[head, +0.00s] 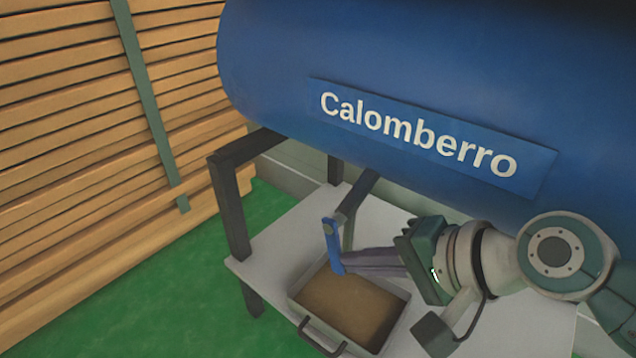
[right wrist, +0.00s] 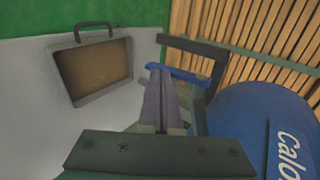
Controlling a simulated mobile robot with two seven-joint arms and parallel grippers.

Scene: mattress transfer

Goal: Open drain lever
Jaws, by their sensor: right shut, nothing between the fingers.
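The drain lever is a flat blue bar (head: 331,243) at the end of a dark pipe (head: 357,195) under the blue tank. It hangs downward, slightly tilted, in the head view. The blue bar also shows in the right wrist view (right wrist: 180,74). My right gripper (head: 348,263) comes in from the right with its long purple-grey fingers together and nothing between them. The fingertips are beside the lever's lower end; in the right wrist view the tips (right wrist: 160,76) meet the bar, touching or nearly so. My left gripper is not in view.
A tray with a brown inside (head: 396,325) and a handle sits on the pale platform (head: 270,254) below the lever. A dark frame leg (head: 231,208) stands to the left. The blue tank (head: 300,50), marked Calomberro, hangs overhead. Stacked planks (head: 80,170) stand beyond green floor.

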